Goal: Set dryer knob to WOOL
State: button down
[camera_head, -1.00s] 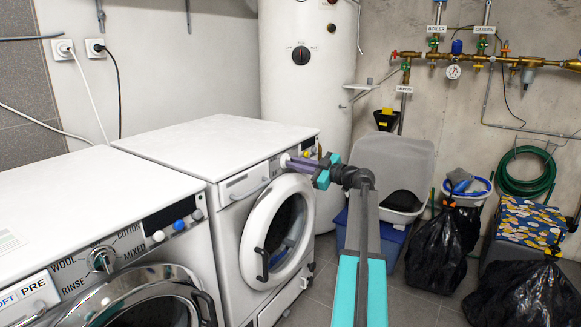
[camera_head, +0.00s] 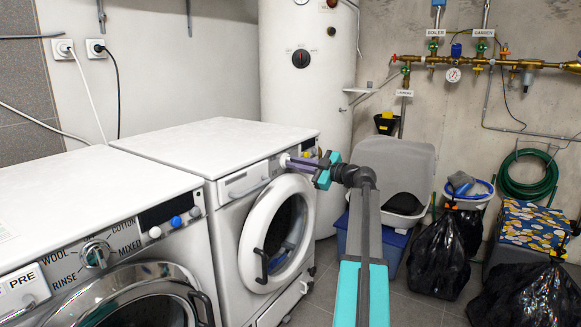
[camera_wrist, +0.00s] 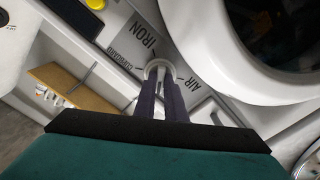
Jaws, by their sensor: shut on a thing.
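The dryer (camera_head: 225,192) is the farther of two white front-loaders, with a round door. Its white knob (camera_wrist: 159,64) is at the fingertips in the wrist view. IRON, CUPBOARD and AIR are printed around it; I see no WOOL label there, and part of the dial is hidden behind my fingers. My gripper (camera_head: 291,161) reaches the dryer's panel from the right. In the wrist view, the dark fingers of my gripper (camera_wrist: 160,80) are shut on the knob. The knob's exact pointer direction is hard to tell.
The nearer washer (camera_head: 60,205) has its own knob (camera_head: 96,253), with WOOL, COTTON, MIXED and RINSE printed around it. A boiler (camera_head: 305,95) stands behind the dryer. Bins and black bags (camera_head: 438,250) stand at the right. Some tiled floor in front is free.

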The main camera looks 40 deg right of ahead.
jog(key=shift+w+n+b, duration=0.2)
jog(key=shift+n+b, duration=2.1)
jog(key=shift+b, duration=2.75)
jog(key=c, duration=1.8)
grip_release()
jog(key=shift+a+r, duration=0.1)
jog(key=shift+o, duration=0.6)
jog(key=shift+s+f, duration=0.1)
jog(key=shift+f, duration=0.15)
jog(key=v, duration=0.7)
